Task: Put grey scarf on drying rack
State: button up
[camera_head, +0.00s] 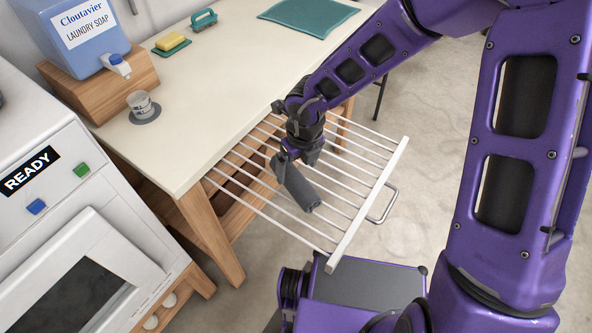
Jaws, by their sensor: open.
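The grey scarf (298,183) is a dark rolled bundle lying across the white bars of the drying rack (364,199). The rack is pulled out from under the table top, with a handle on its front bar. My gripper (301,158) is just above the far end of the scarf, pointing down. It is open; its fingertips are small and partly hidden, and I cannot tell whether they touch the scarf.
The table (215,98) holds a blue laundry soap dispenser (80,35) on a wooden block, a cup (141,103), a sponge (171,42), a brush (204,20) and a teal mat (309,14). A white machine (75,215) stands at left. Floor right of the rack is clear.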

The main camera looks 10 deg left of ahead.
aim_at(300, 179)
jog(key=shift+s+d+r, duration=0.1)
jog(key=shift+r, duration=0.95)
jog(key=shift+s+d+r, duration=0.15)
jog(key=shift+r, duration=0.85)
jog(key=shift+s+d+r, duration=0.1)
jog(key=shift+r, duration=0.95)
